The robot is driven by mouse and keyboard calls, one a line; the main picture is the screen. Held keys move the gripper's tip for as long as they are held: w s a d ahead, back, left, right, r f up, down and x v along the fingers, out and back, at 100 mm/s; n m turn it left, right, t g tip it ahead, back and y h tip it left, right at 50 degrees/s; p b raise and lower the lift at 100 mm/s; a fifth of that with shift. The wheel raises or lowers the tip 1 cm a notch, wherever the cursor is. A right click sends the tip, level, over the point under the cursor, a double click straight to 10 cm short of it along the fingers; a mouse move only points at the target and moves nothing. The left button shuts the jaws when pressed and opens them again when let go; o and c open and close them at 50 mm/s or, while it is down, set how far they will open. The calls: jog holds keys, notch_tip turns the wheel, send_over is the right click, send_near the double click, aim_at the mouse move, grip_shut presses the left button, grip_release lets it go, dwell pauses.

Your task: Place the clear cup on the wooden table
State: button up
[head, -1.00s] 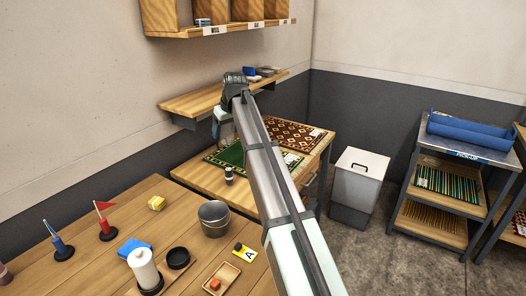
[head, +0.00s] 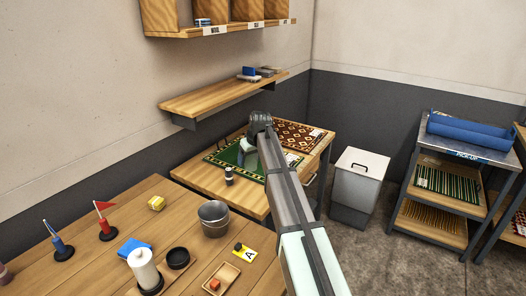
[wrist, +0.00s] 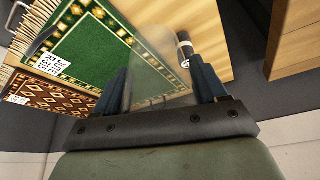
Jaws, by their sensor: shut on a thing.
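The clear cup (wrist: 152,62) shows faintly as a see-through shape in the wrist view, between the two dark fingers of my gripper (wrist: 160,84), which is shut on it. In the head view my gripper (head: 247,147) is over the far wooden table (head: 204,178), above the green rug; the cup cannot be made out there. The green rug (wrist: 105,40) and a small dark jar (wrist: 184,42) with a white band lie beyond the cup in the wrist view. I cannot tell the cup's exact height above the table.
The near wooden table (head: 90,225) holds a metal bucket (head: 213,220), flags, a white bottle and small trays. The jar (head: 229,175) stands on the far table's front part. A patterned rug (head: 297,134) lies at its back. A wall shelf (head: 215,95) hangs above; a white bin (head: 358,180) stands right.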

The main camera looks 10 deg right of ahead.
jog(key=shift+f, duration=6.4)
jog(key=shift+f, duration=0.1)
jog(key=o, duration=1)
jog(key=v, duration=1.2)
